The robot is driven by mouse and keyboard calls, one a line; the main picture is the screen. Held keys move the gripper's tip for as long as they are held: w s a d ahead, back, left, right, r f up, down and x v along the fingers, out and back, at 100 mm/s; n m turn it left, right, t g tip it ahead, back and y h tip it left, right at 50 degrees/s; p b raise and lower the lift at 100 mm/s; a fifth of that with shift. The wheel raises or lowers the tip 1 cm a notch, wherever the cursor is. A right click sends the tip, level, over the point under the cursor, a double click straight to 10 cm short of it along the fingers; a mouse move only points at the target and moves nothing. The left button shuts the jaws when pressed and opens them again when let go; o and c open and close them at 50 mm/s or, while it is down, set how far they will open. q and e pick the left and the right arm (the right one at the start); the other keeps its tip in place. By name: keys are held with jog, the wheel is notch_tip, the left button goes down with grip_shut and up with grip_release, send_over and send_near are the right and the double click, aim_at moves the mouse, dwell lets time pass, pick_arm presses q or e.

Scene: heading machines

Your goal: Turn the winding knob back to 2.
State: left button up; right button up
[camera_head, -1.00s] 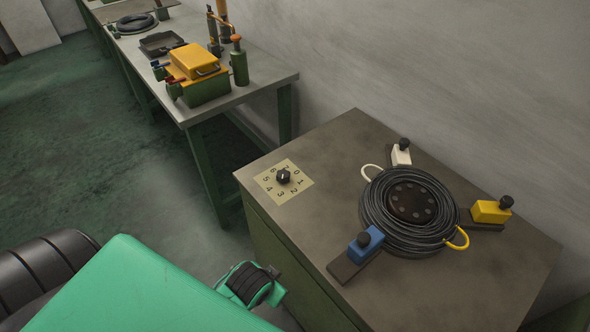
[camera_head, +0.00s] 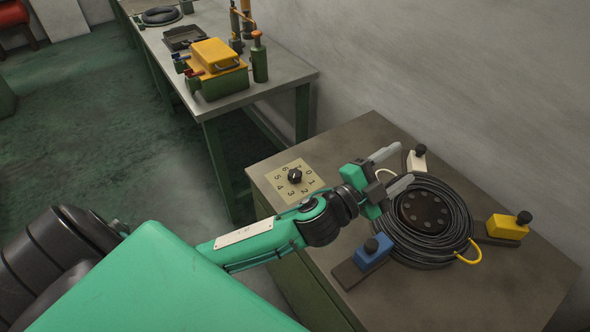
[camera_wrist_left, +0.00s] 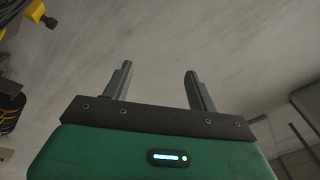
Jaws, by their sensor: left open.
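The black winding knob (camera_head: 294,175) sits on a beige dial plate (camera_head: 270,178) with digits around it, at the left corner of the cabinet top. I cannot tell which digit it points to. My left gripper (camera_head: 399,166) is open and empty, above the cabinet top to the right of the knob and apart from it. Its fingers point right, near the white block and the coil. In the left wrist view the two fingers (camera_wrist_left: 159,72) stand apart with only grey wall between them. My right gripper is not in view.
A black cable coil (camera_head: 440,252) lies on the cabinet (camera_head: 455,305), ringed by white (camera_head: 416,161), blue (camera_head: 372,251) and yellow (camera_head: 507,228) blocks with black knobs. A workbench (camera_head: 290,82) with a yellow-topped green box (camera_head: 215,68) stands behind. The wall is close behind the cabinet.

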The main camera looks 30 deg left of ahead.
pick_arm(q)
jog(key=d+r+m+g+h, duration=0.2)
jog(key=d+r+m+h, duration=0.15)
jog(key=m+h, duration=0.3)
jog(key=m+g+y, duration=1.5)
jog(key=m+g, duration=0.1)
jog(key=m, duration=0.3)
send_near(295, 173)
notch_tip(295, 173, down, 8)
jog(key=p, duration=0.3)
jog(key=shift+w+r, duration=0.15)
jog(key=shift+r, duration=0.05)
jog(key=shift+f+n+p, duration=0.25)
jog(key=shift+f+p, duration=0.05)
jog(key=shift+f, duration=0.25)
